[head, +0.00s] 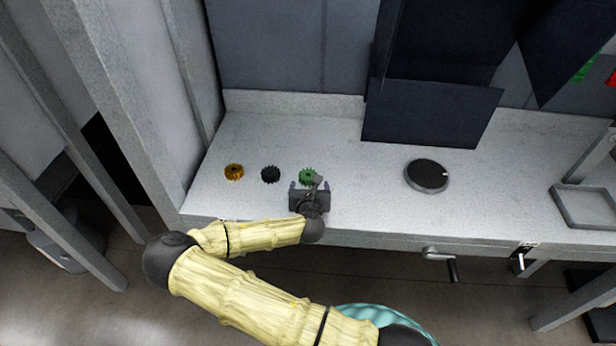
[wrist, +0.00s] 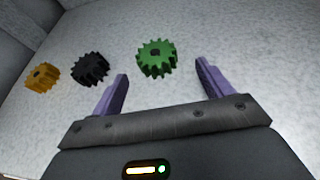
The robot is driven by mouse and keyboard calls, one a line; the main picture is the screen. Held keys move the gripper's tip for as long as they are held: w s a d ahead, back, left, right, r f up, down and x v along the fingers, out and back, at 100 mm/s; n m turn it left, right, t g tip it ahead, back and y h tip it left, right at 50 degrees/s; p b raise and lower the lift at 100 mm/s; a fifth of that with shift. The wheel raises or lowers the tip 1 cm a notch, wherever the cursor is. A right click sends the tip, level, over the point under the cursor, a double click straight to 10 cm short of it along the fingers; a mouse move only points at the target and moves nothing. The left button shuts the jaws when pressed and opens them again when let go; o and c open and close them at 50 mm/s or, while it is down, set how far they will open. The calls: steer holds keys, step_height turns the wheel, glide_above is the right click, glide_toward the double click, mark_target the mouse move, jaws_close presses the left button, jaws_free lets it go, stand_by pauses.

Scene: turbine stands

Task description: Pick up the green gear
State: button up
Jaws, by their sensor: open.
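The green gear (head: 306,175) lies on the grey worktop, the rightmost of a row of three gears in the head view. My gripper (head: 309,186) is just on the near side of it and hides part of it. In the wrist view the green gear (wrist: 156,58) lies ahead of my gripper (wrist: 161,70), roughly between the lines of its two purple fingers and a little beyond the tips. The gripper is open and empty. I cannot tell its exact height above the worktop.
A black gear (head: 270,174) and an orange gear (head: 234,172) lie left of the green one. A round dark disc (head: 427,175) lies to the right, and a grey tray (head: 584,221) at far right. Dark panels (head: 430,115) stand at the back. The worktop (head: 370,200) between is clear.

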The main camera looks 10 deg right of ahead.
mark_target(308, 178)
steer(key=shift+w, duration=0.1)
steer(key=shift+p+x, duration=0.75)
steer(key=shift+x, duration=1.8)
steer(key=shift+w+a+r, duration=0.1)
steer(key=shift+a+r, duration=0.05)
steer(key=shift+a, duration=0.05)
steer(key=c, duration=1.5)
steer(key=shift+r, duration=0.2)
step_height(308, 178, up, 10)
steer(key=shift+f+b, duration=0.1)
steer(key=shift+b, duration=0.35)
